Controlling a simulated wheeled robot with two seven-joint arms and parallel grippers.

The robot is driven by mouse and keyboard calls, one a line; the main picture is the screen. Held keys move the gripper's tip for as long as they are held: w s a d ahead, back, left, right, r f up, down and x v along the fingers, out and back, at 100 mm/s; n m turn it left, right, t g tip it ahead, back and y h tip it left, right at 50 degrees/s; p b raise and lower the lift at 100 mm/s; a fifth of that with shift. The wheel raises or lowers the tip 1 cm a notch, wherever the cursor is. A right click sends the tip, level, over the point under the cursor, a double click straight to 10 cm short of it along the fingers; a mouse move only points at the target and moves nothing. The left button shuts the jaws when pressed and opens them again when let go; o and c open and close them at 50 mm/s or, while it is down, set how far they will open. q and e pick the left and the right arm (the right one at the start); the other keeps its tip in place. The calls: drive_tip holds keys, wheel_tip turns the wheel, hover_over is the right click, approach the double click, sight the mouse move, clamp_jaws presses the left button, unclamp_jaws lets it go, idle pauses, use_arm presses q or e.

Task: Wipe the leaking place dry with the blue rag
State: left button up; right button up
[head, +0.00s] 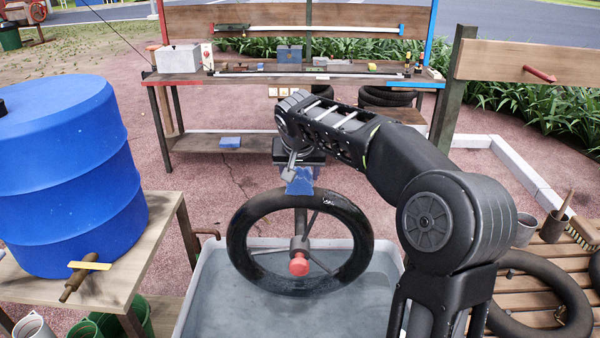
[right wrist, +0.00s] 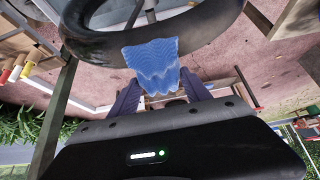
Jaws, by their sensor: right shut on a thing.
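My right gripper (head: 298,168) is shut on the blue rag (head: 299,184), just above the top of a black tyre (head: 244,232). The tyre stands upright on a spoked hub with a red knob (head: 299,264), over a tub of water (head: 210,300). In the right wrist view the rag (right wrist: 150,64) hangs from between the fingers (right wrist: 158,92) and overlaps the tyre (right wrist: 95,45); I cannot tell whether they touch. A small whitish mark (head: 328,202) shows on the tyre's upper right. My left gripper is out of view.
A blue drum (head: 70,180) stands on a wooden table at left. A workbench (head: 300,80) with tools is behind. A slatted bench (head: 535,262) at right holds another tyre, a cup (head: 525,229) and a brush (head: 582,233).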

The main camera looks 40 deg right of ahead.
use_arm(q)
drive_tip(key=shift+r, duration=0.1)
use_arm(e)
drive_tip(key=shift+r, duration=0.1)
wheel_tip(320, 180, up, 7)
drive_tip(key=p, duration=0.5)
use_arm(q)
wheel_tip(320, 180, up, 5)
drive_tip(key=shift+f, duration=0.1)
use_arm(e)
drive_tip(key=shift+f, duration=0.2)
